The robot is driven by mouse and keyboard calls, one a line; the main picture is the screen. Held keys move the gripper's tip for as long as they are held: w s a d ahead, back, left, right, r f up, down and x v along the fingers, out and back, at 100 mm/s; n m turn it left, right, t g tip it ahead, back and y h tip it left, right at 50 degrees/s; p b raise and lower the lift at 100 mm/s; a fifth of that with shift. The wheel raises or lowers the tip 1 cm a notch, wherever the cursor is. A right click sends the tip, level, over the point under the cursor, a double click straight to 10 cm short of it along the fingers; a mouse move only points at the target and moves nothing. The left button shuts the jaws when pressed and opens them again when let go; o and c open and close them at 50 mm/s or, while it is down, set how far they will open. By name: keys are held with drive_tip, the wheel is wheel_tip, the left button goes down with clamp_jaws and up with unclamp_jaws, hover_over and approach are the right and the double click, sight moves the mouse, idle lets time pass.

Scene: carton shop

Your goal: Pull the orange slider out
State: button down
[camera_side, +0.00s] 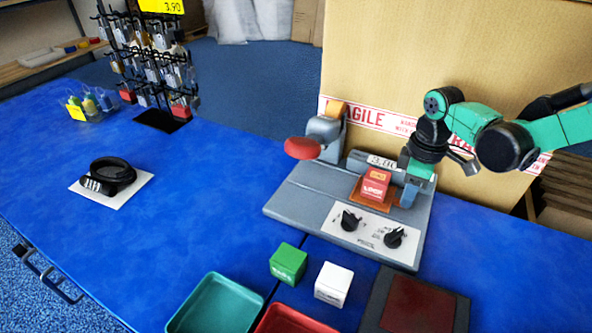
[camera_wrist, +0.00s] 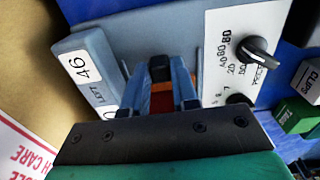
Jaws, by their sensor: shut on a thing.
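The orange slider (camera_side: 359,194) is a small orange plate in the grey machine (camera_side: 303,203), with a red box (camera_side: 375,183) standing on it. My gripper (camera_side: 406,191) reaches down at the slider's right side in the side view. A black part (camera_wrist: 158,67) sits between the fingertips. The exact contact is mostly hidden by the fingers.
The machine has a red lever knob (camera_side: 302,148) and two black dials (camera_side: 350,220). A green box (camera_side: 288,263), a white box (camera_side: 333,284) and a teal tray (camera_side: 214,304) stand in front. A big carton (camera_side: 450,50) rises behind.

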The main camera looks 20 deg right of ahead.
drive_tip(key=shift+s+d, duration=0.15)
drive_tip(key=c, duration=0.7)
unclamp_jaws()
drive_tip(key=shift+r, duration=2.85)
drive_tip(key=s+d+r+m+t, duration=0.1)
drive_tip(key=s+m+t, duration=0.1)
drive_tip(key=m, duration=0.1)
drive_tip(key=s+r+m+t, duration=0.2)
drive_tip(key=m, duration=0.1)
drive_tip(key=s+d+r+m+t, duration=0.1)
drive_tip(key=s+r+m+t, duration=0.1)
drive_tip(key=s+m+t, duration=0.1)
drive_tip(key=shift+s+d, duration=0.1)
drive_tip(key=shift+d, duration=0.25)
